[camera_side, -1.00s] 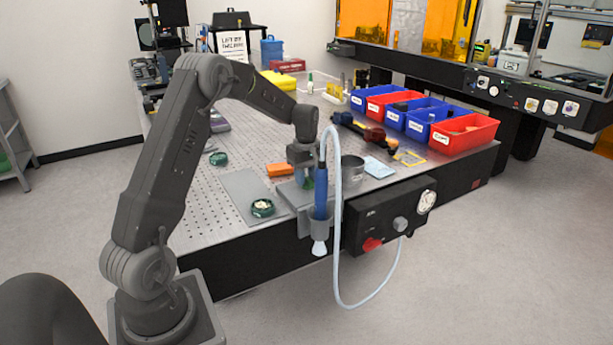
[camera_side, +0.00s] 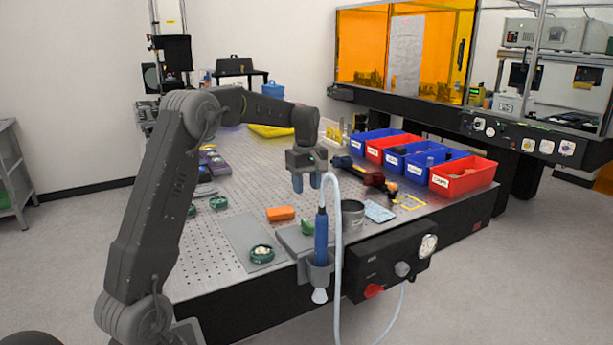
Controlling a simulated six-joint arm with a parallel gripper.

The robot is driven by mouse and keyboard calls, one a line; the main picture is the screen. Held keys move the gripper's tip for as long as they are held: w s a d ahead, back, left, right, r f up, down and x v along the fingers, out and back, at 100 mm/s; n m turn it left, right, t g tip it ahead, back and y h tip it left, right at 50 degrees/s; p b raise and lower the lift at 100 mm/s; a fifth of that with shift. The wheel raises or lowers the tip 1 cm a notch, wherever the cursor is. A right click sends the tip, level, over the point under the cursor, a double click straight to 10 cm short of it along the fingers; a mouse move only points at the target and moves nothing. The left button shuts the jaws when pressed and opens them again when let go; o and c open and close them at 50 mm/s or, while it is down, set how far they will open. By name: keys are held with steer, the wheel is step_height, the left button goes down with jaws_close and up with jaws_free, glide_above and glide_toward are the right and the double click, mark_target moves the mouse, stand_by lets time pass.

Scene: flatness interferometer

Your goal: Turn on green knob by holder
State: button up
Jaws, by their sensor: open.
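The green knob (camera_side: 307,228) sits on a grey block at the table's front edge, just behind the holder (camera_side: 319,272). The holder keeps a blue-handled tool (camera_side: 321,236) upright, with a pale hose attached. My gripper (camera_side: 307,184) is open and empty above the knob, clear of it. Its blue fingertips point down. The blue tool hides part of the block, and I cannot read the knob's exact setting.
A metal cup (camera_side: 353,215) and a light-blue cloth (camera_side: 379,212) lie to the right. Red and blue bins (camera_side: 463,176) stand at the right.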

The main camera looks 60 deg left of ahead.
step_height(320, 180, up, 3)
steer(key=shift+f, duration=0.2)
steer(key=s+d+r+m+t, duration=0.1)
steer(key=s+d+r+m, duration=0.25)
steer(key=d, duration=0.55)
steer(key=s+d+r+m+t, duration=0.25)
steer(key=s+d+m, duration=0.25)
steer(key=d, duration=0.3)
steer(key=s+d+f+m+t, duration=0.1)
steer(key=s+d+f+m, duration=0.1)
steer(key=s+d+m, duration=0.3)
steer(key=s+d+f+m+t, duration=0.1)
steer(key=s+d+m, duration=0.3)
steer(key=s, duration=0.5)
steer(key=shift+s+d+f+m, duration=0.35)
steer(key=shift+d+f, duration=0.4)
steer(key=shift+d, duration=0.2)
